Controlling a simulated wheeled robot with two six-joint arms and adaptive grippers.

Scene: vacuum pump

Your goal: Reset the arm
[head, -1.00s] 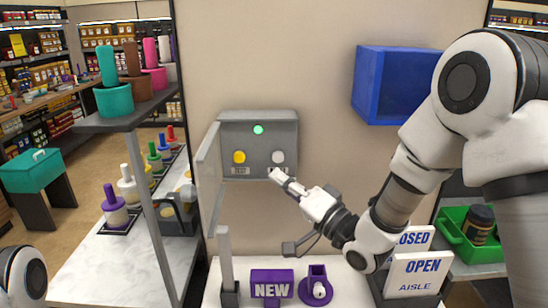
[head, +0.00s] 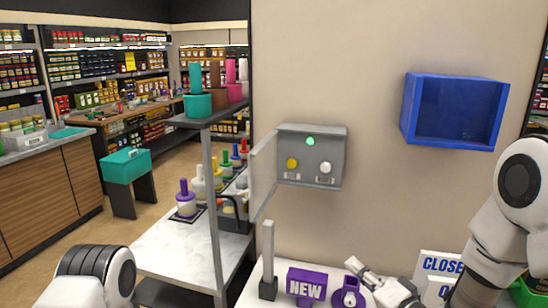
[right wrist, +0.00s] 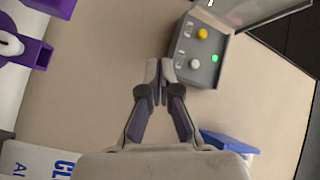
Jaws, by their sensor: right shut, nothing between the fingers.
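The grey control box (head: 335,155) is fixed to the wall, with a lit green light (head: 310,141), a yellow button (head: 292,163) and a white button (head: 325,168). Its clear cover (head: 263,170) stands open to the left. My right gripper (head: 353,264) is shut and empty, below the box and apart from it, just above the purple stand. In the right wrist view the closed fingers (right wrist: 159,70) show beside the box (right wrist: 184,72). An upper part of my left arm shows at bottom left; its gripper is out of view.
A purple NEW sign (head: 306,283) and a purple stand (head: 347,295) are on the white counter. A blue open box (head: 452,142) hangs on the wall. A shelf post (head: 210,210) rises at left.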

